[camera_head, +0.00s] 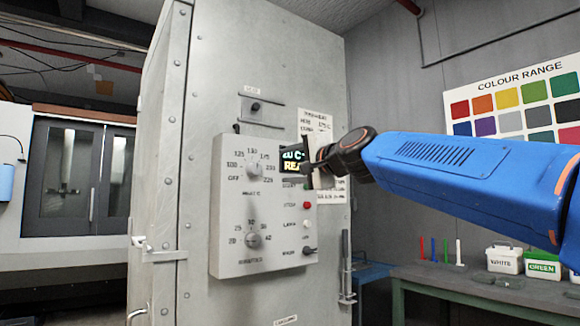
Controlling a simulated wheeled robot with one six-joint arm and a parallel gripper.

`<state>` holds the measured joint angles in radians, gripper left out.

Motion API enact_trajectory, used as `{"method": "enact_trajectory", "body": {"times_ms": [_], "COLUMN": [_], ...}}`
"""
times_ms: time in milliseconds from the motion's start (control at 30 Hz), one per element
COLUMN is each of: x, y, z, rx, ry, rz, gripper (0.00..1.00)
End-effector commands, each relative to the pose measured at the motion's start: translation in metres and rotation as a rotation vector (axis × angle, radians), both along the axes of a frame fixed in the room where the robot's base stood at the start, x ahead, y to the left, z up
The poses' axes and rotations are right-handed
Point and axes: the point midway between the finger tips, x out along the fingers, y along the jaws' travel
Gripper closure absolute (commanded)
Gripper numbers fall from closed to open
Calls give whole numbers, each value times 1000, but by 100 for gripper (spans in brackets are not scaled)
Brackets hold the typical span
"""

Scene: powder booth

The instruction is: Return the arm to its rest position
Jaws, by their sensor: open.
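My blue arm (450,170) reaches in from the right edge, roughly level, and ends in a dark wrist with orange rings. My gripper (308,170) is small and dark, open, in front of the right side of the grey control panel (228,205). It partly covers the lit display (292,155), whose text is cut off. I cannot tell whether the fingers touch the panel. No object shows between the fingers.
The panel, with two dials (253,170), a red button (306,205) and a lower switch (309,250), is on a tall grey cabinet (210,80). A bench (470,283) at right bears tubs (505,260) and coloured sticks. A colour chart (515,75) hangs behind my arm.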

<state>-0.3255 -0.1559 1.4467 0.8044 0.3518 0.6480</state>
Motion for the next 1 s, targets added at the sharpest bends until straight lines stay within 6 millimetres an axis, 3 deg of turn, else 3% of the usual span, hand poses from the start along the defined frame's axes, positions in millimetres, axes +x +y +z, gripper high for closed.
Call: {"method": "enact_trajectory", "body": {"times_ms": [533, 633, 767, 1000], "x": [-2, -6, -23, -79], "y": [-1, -6, -25, -80], "z": [0, -10, -50, -173], "rx": [-1, -30, -152, -496], "ry": [0, 4, 24, 101], "rz": [0, -4, -13, -6], "gripper": [48, 48, 48, 48]}}
